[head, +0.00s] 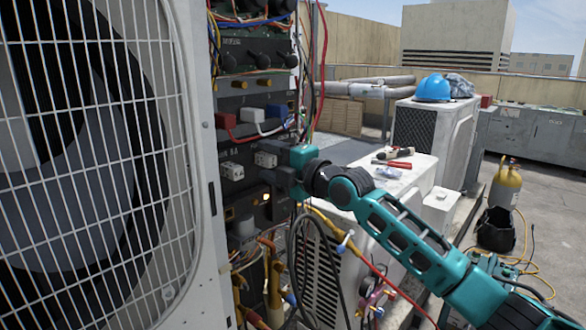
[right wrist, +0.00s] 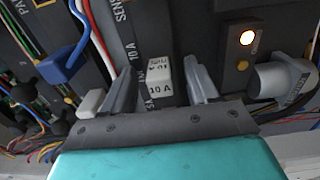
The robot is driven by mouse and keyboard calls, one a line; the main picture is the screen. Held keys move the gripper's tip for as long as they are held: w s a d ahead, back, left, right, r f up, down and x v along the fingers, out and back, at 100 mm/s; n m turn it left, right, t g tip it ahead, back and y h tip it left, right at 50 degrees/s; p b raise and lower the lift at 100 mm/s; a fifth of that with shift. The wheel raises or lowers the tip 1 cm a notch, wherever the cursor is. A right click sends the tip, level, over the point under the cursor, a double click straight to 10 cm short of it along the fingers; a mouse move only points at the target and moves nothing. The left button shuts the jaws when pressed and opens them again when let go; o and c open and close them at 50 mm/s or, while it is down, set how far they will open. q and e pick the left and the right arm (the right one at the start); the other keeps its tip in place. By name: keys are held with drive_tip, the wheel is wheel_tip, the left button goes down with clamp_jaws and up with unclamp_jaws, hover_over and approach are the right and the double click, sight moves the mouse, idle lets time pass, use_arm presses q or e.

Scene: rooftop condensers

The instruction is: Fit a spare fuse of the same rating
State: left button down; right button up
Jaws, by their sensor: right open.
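My right gripper (head: 270,176) is at the open electrical panel of the condenser, in front of a white fuse block (head: 265,158). A second white block (head: 232,171) sits to its left on the panel. In the right wrist view my right gripper (right wrist: 160,72) is open, with one finger on each side of a white fuse (right wrist: 160,88) marked 10 A. I see gaps between the fuse and both fingers. Black strips beside it carry labels reading 10 A and a partly hidden 5 A. My left gripper is not in view.
Wires and a blue connector (right wrist: 63,62) crowd the left. The fan grille (head: 90,150) stands close at left. Red-handled tools (head: 393,155) lie on a white unit (head: 405,178).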

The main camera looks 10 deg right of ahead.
drive_tip(key=shift+v, duration=1.2)
drive_tip(key=v, duration=0.9)
drive_tip(key=s+a+f+m+h+p, duration=0.1)
drive_tip(key=s+f+m+p, duration=0.1)
drive_tip(key=s+f+m, duration=0.3)
drive_tip(key=s+f+m+g+h+p, duration=0.1)
drive_tip(key=f+m, duration=0.1)
drive_tip(key=f, duration=0.5)
drive_tip(key=s+a+f+m+h+p, duration=0.1)
drive_tip(key=s+f+m+p, duration=0.1)
drive_tip(key=f+m, duration=0.3)
use_arm(q)
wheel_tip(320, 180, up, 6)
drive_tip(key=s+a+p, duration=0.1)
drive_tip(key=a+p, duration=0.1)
drive_tip(key=p, duration=0.1)
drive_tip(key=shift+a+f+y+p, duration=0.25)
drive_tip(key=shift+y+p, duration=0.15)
use_arm(e)
drive_tip(key=s+d+f+m+g+h, duration=0.2)
drive_tip(key=s+f+m, duration=0.8)
drive_tip(key=s+f, duration=0.5)
drive_tip(key=s+g+h, duration=0.1)
drive_tip(key=s+h, duration=0.1)
drive_tip(key=s, duration=0.1)
drive_tip(key=shift+s+h, duration=0.3)
drive_tip(key=shift+h, duration=0.1)
